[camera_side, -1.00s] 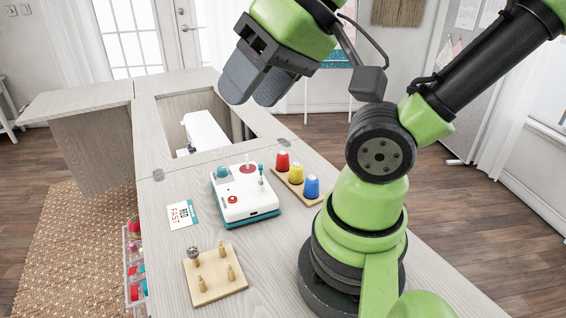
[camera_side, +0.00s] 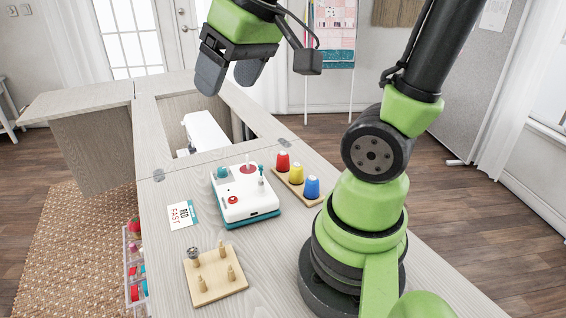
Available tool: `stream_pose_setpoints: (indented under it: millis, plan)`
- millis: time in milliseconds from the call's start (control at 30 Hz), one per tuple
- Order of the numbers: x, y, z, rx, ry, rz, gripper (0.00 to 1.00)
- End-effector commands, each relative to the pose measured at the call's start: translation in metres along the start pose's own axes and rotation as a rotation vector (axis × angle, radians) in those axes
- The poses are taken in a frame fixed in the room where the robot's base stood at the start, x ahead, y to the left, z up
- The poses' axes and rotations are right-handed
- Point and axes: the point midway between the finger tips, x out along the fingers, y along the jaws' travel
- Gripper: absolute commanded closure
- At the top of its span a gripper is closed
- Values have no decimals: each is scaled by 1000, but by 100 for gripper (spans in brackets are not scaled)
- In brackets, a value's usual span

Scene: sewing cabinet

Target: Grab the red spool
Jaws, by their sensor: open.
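The red spool (camera_side: 283,162) stands upright at the far end of a small wooden holder (camera_side: 288,186) on the cabinet top. A yellow spool (camera_side: 297,173) and a blue spool (camera_side: 312,187) stand in line with it, nearer the camera. My gripper (camera_side: 226,84) is high in the air, to the left of and above the red spool in the picture. Its two dark fingers are apart, with nothing between them. No spool touches the gripper.
A white and teal machine (camera_side: 246,198) stands left of the spools. A wooden peg board (camera_side: 214,275) and a printed card (camera_side: 184,215) lie nearer. A white sewing machine (camera_side: 205,132) sits in the cabinet opening. My arm's base stands right of the spools.

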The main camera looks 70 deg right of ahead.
Motion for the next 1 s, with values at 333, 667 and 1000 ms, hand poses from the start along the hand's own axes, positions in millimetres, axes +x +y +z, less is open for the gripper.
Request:
stream_pose_setpoints:
  millis: [333,667,1000]
  plan:
    - [93,141,-38,-181,-280,130,30]
    - [161,248,11,-303,-461,67,30]
    - [199,263,36,-324,-482,48,30]
